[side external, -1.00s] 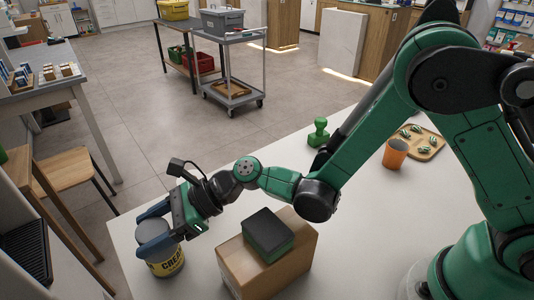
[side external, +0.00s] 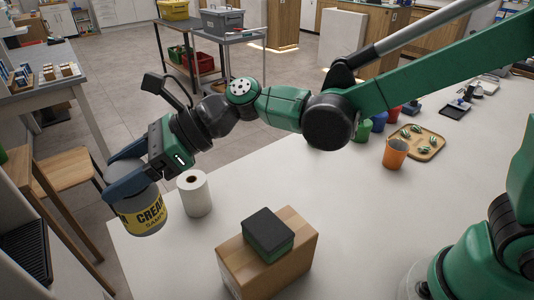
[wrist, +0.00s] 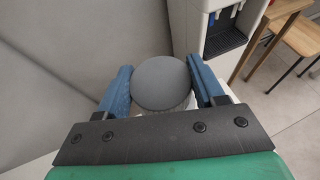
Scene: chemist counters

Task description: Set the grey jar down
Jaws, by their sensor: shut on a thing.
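The grey jar (side external: 148,218), with a grey lid and a yellow label reading "CREAM", is held upright at the left of the side view. My gripper (side external: 122,180) is shut on it, with blue fingers around its upper part. The jar appears raised and overlaps the counter's left edge in the picture; its exact height above the counter is hard to tell. In the wrist view the round grey lid (wrist: 162,82) sits between both fingers of my gripper (wrist: 162,88), and the jar's body is mostly hidden below it.
A white paper roll (side external: 194,194) stands on the white counter (side external: 340,220), close right of the jar. A wooden box (side external: 270,262) with a dark green block (side external: 268,235) on top stands nearer the front. An orange cup (side external: 395,153) and a wooden tray (side external: 432,150) are farther right. The counter's middle is clear.

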